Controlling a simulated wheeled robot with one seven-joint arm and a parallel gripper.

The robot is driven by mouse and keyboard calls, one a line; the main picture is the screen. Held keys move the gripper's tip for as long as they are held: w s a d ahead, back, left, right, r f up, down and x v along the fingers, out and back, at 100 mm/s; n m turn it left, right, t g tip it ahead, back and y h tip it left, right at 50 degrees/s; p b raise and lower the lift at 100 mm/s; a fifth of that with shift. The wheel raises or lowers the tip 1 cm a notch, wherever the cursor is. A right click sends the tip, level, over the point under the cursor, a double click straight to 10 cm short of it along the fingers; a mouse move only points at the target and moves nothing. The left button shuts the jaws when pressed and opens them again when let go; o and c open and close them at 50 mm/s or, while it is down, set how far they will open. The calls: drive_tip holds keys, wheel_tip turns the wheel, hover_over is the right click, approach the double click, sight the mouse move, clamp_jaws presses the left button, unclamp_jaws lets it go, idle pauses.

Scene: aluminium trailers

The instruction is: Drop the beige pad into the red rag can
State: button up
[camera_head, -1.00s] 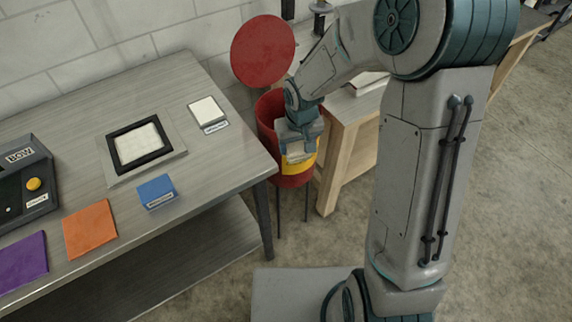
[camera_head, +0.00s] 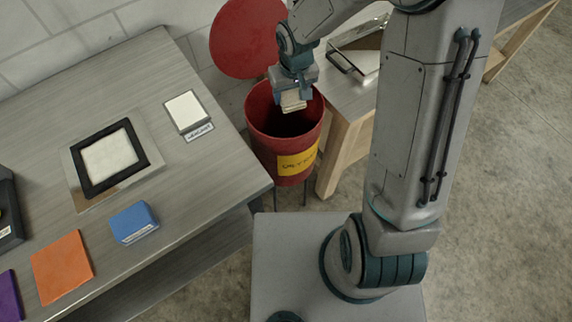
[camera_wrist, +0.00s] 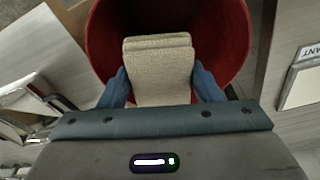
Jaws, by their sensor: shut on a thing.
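The beige pad (camera_head: 292,101) is a small block held in my gripper (camera_head: 293,95). My gripper is shut on it, and the wrist view shows the beige pad (camera_wrist: 160,70) between the two blue fingers (camera_wrist: 160,88). The red rag can (camera_head: 285,142) stands open beside the table, with a yellow label on its front and its round red lid (camera_head: 243,38) tilted up behind it. The pad is over the mouth of the can. In the wrist view the red can wall (camera_wrist: 234,45) surrounds the pad's far end. The can's bottom is dark.
The grey table (camera_head: 205,180) at left holds a black-framed white pad (camera_head: 110,158), a white pad (camera_head: 186,111), a blue block (camera_head: 133,222) and an orange pad (camera_head: 62,267). A wooden-legged bench (camera_head: 342,135) with a metal tray stands close right of the can.

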wheel_tip(320, 180, down, 4)
drive_tip(key=b, duration=0.2)
drive_tip(key=shift+d+f+b, duration=0.1)
drive_tip(key=shift+f+b, duration=0.15)
drive_tip(key=shift+b, duration=0.1)
drive_tip(key=o, duration=1)
drive_tip(key=shift+r, duration=0.15)
drive_tip(key=r, duration=0.4)
drive_tip(key=s+r, duration=0.1)
drive_tip(key=r, duration=0.4)
drive_tip(key=s+r, duration=0.1)
drive_tip(key=r, duration=0.3)
drive_tip(key=shift+d+r, duration=0.25)
drive_tip(key=shift+d, duration=0.05)
